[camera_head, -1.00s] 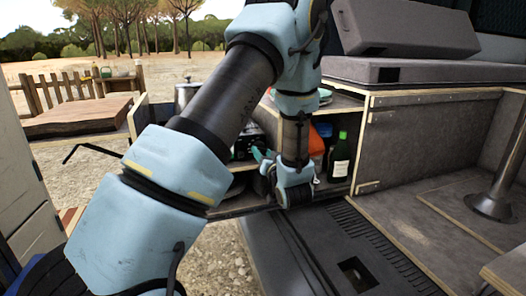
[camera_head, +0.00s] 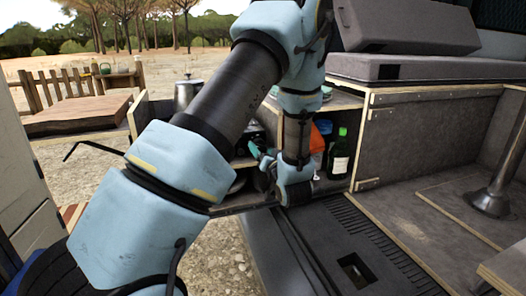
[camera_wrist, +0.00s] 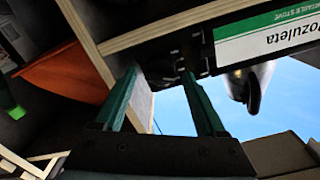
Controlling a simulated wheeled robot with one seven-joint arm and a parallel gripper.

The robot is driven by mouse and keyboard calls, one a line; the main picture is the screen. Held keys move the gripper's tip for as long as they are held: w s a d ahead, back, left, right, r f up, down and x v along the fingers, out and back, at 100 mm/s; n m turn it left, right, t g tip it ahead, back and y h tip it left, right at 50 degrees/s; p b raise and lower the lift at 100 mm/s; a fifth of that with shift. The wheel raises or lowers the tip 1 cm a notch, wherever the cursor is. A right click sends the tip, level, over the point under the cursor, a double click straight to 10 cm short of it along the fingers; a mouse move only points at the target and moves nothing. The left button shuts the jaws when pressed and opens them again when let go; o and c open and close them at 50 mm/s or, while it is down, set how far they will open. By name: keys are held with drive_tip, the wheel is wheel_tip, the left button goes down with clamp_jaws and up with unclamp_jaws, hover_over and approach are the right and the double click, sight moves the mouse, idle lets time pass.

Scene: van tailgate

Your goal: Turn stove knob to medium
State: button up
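The portable stove (camera_wrist: 268,33) shows in the wrist view as a dark body with a white and green label, upside down at the upper right. A dark, shadowed part of it lies near my fingertips; I cannot make out the knob clearly or its setting. My gripper (camera_wrist: 158,74) has its two teal fingers apart, with a wooden panel and sky visible between them. I cannot tell whether the fingertips touch the stove. In the head view my gripper (camera_head: 263,158) is at the open shelf unit, and my arm hides most of the stove.
A wooden panel edge (camera_wrist: 88,35) runs close to the left finger. An orange item (camera_head: 317,142) and a dark green bottle (camera_head: 340,155) stand in the compartment right of my wrist. A metal pot (camera_head: 187,93) stands left of my arm. The van floor (camera_head: 350,235) in front is clear.

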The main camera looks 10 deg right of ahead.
drive_tip(key=s, duration=0.3)
drive_tip(key=s+d+b, duration=0.1)
drive_tip(key=s, duration=0.6)
drive_tip(key=shift+s+d, duration=0.2)
drive_tip(key=shift+s, duration=0.15)
drive_tip(key=w+a+r+n+g+h+p, duration=0.2)
drive_tip(key=w+a+g+h+p, duration=0.1)
drive_tip(key=w+a+g+p, duration=0.25)
drive_tip(key=s+a+r+g+p, duration=0.1)
drive_tip(key=s+a+r+g, duration=0.1)
drive_tip(key=s+a, duration=0.3)
drive_tip(key=s+a+r+g+p, duration=0.2)
drive_tip(key=s+a+g, duration=0.3)
drive_tip(key=a, duration=0.1)
drive_tip(key=s+a+r+g+p, duration=0.2)
drive_tip(key=s+a+r+g, duration=0.1)
drive_tip(key=s+a, duration=0.3)
drive_tip(key=shift+s+a+g+y, duration=0.1)
drive_tip(key=shift+g+y, duration=0.2)
drive_tip(key=shift+g, duration=0.05)
